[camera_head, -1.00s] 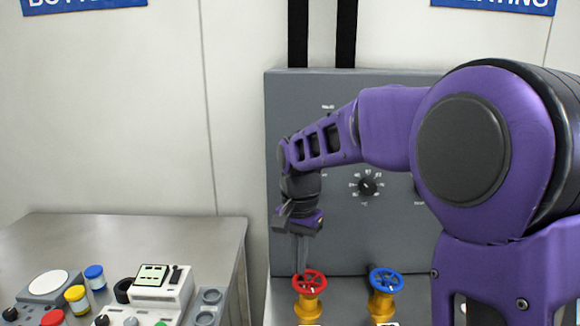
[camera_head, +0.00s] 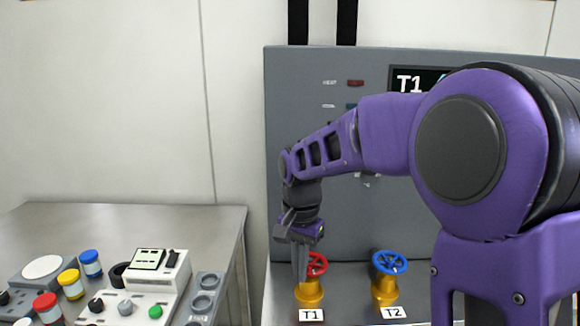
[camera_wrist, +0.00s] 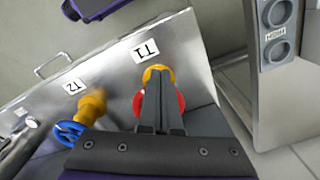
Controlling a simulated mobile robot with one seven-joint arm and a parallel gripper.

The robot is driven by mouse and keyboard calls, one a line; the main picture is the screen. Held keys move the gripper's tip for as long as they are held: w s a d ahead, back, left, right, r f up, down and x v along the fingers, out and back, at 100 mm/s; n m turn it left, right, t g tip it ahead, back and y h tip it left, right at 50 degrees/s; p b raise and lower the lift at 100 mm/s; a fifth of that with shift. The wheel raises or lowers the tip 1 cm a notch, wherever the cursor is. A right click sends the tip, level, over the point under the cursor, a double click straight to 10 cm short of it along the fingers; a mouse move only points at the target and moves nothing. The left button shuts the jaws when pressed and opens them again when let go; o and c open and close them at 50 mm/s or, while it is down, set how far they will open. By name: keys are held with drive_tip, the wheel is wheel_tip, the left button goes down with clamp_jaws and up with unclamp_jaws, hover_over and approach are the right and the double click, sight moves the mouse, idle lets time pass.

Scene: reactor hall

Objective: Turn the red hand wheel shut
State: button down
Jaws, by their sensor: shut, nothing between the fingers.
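The red hand wheel (camera_head: 317,264) sits on a yellow valve body (camera_head: 309,292) behind the T1 label. My gripper (camera_head: 301,277) points down in front of the wheel's left part and hides some of it. In the wrist view the shut fingers (camera_wrist: 158,90) reach across the red wheel (camera_wrist: 176,103), with red rim showing on both sides of them. The fingers are together with nothing between them. I cannot tell whether they touch the wheel or its spokes.
A blue hand wheel (camera_head: 390,262) on a yellow valve stands to the right, behind the T2 label (camera_head: 393,312). A grey panel (camera_head: 330,225) rises behind both. A separate metal table (camera_head: 222,222) with jars and a control box (camera_head: 150,285) is at the left.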

drive_tip(key=shift+w+d, duration=0.15)
drive_tip(key=shift+w, duration=0.2)
idle(0.7)
drive_tip(key=shift+w+p, duration=0.1)
drive_tip(key=shift+p, duration=0.6)
drive_tip(key=shift+s, duration=0.2)
wheel_tip(320, 180, up, 6)
drive_tip(key=p, duration=0.3)
drive_tip(key=shift+s+a+p, duration=0.2)
drive_tip(key=shift+a+p, duration=0.1)
drive_tip(key=shift+p, duration=0.1)
